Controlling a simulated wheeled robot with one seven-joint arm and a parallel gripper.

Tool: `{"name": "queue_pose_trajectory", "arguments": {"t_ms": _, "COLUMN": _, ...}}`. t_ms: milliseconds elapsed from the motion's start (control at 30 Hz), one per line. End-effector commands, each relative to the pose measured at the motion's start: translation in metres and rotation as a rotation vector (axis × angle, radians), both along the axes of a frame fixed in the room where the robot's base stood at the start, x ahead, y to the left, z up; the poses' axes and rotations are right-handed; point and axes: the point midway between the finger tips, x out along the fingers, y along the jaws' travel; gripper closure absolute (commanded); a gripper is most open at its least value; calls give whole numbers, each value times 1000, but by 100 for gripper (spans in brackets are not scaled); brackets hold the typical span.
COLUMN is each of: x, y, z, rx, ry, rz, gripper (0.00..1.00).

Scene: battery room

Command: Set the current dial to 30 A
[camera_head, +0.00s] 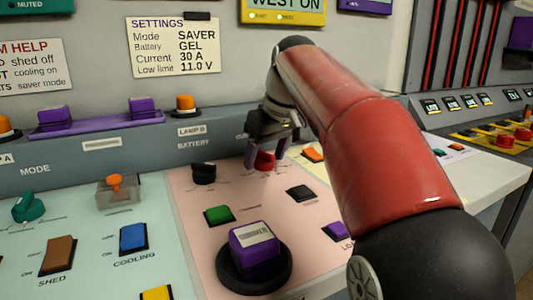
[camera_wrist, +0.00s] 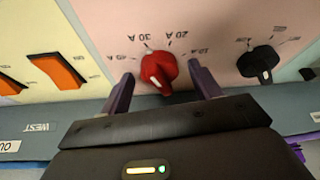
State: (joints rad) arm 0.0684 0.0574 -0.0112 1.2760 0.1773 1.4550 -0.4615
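The current dial is a red knob (camera_head: 264,160) on the pink panel, partly hidden by my gripper in the head view. In the wrist view the red dial (camera_wrist: 158,70) sits between my purple fingers, with upside-down labels for 30 A, 20 A and 10 A around it and another less readable one. A white mark lies on the dial's near side; I cannot tell for sure which value it points to. My gripper (camera_head: 267,152) is open around the dial, with a visible gap at each finger. A settings card (camera_head: 173,46) reads Current 30 A.
A black battery knob (camera_head: 204,172) stands left of the dial, with a green switch (camera_head: 219,215) and a black switch (camera_head: 301,192) nearer. A purple block (camera_head: 254,244) sits on a black round base in front. An orange switch (camera_wrist: 58,71) is beside the dial in the wrist view.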

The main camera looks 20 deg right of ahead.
Motion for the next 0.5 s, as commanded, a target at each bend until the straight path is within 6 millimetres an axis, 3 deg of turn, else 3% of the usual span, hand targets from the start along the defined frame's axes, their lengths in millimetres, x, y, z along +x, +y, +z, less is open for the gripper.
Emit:
{"name": "queue_pose_trajectory", "arguments": {"t_ms": 267, "x": -1, "y": -1, "z": 3, "rx": -1, "ry": 0, "rz": 0, "gripper": 37}}
{"name": "queue_pose_trajectory", "arguments": {"t_ms": 500, "x": -13, "y": -6, "z": 37, "rx": -1, "ry": -4, "rz": -1, "gripper": 37}}
